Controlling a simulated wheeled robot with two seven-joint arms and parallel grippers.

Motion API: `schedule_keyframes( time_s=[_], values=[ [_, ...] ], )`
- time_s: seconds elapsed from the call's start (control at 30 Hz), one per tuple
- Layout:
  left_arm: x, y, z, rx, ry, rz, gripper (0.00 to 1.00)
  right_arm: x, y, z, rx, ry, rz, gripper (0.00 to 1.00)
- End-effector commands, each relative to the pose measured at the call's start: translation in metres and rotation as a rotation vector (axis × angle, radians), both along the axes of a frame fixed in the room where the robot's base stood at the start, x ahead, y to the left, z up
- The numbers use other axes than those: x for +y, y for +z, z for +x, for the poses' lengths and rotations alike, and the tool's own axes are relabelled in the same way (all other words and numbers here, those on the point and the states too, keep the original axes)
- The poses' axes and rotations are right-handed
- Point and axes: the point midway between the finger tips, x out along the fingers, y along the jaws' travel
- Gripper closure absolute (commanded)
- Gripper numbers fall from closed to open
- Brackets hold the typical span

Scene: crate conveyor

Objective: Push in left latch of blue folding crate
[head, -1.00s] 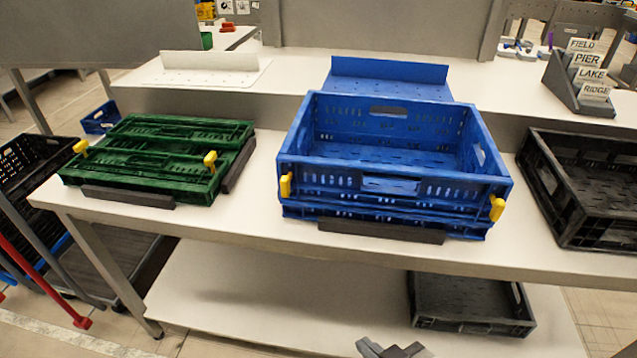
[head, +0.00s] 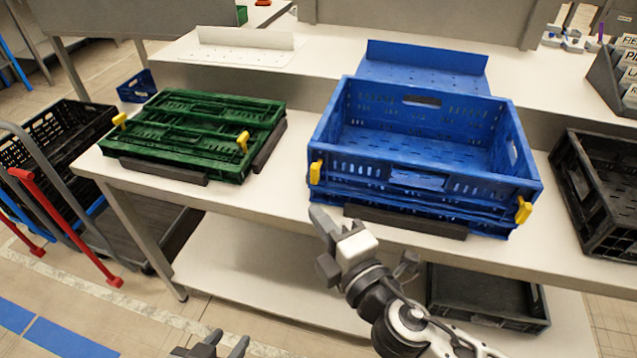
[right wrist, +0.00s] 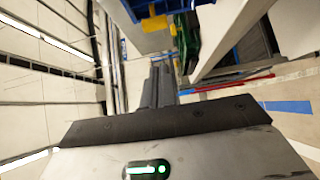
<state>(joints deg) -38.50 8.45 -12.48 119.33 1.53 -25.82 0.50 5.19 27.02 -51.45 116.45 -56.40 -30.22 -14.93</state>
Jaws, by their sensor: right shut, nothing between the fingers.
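The blue folding crate (head: 425,190) stands with its walls up on the table. Its left yellow latch (head: 315,172) stands upright at the front left corner; the right latch (head: 524,210) is at the front right corner. My right gripper (head: 318,214) is shut and empty, just below and in front of the left latch, apart from it. In the right wrist view the shut fingers (right wrist: 158,72) point toward a yellow latch (right wrist: 155,23) below the blue crate (right wrist: 140,8). My left gripper (head: 225,343) is at the bottom edge, partly cut off, its fingertips apart and empty.
A folded green crate (head: 190,135) lies left of the blue one. A black crate (head: 598,205) stands to the right. A dark bar (head: 405,221) lies along the blue crate's front. Another black crate (head: 490,298) is on the lower shelf.

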Motion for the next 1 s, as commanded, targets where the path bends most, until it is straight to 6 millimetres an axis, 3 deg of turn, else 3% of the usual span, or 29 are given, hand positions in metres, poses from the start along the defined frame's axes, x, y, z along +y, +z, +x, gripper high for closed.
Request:
schedule_keyframes(
  time_s=[0.13, 0.33, 0.87, 1.0],
  values=[
    [0.001, 0.001, -0.001, 0.008, -0.004, 0.011, 0.64, 0.015, 0.003, 0.029, -0.002, 0.0, 0.002, 1.0],
    [0.002, 0.003, 0.0, 0.005, -0.008, 0.02, 0.64, 0.006, 0.001, 0.056, 0.001, -0.001, 0.0, 1.0],
    [0.003, 0.0, -0.001, 0.01, -0.007, 0.021, 0.64, 0.002, -0.001, 0.067, 0.002, 0.0, 0.002, 1.0],
    [0.002, -0.001, 0.0, 0.007, -0.006, 0.018, 0.64, -0.003, -0.001, 0.08, 0.001, -0.003, 0.0, 1.0]
  ],
)
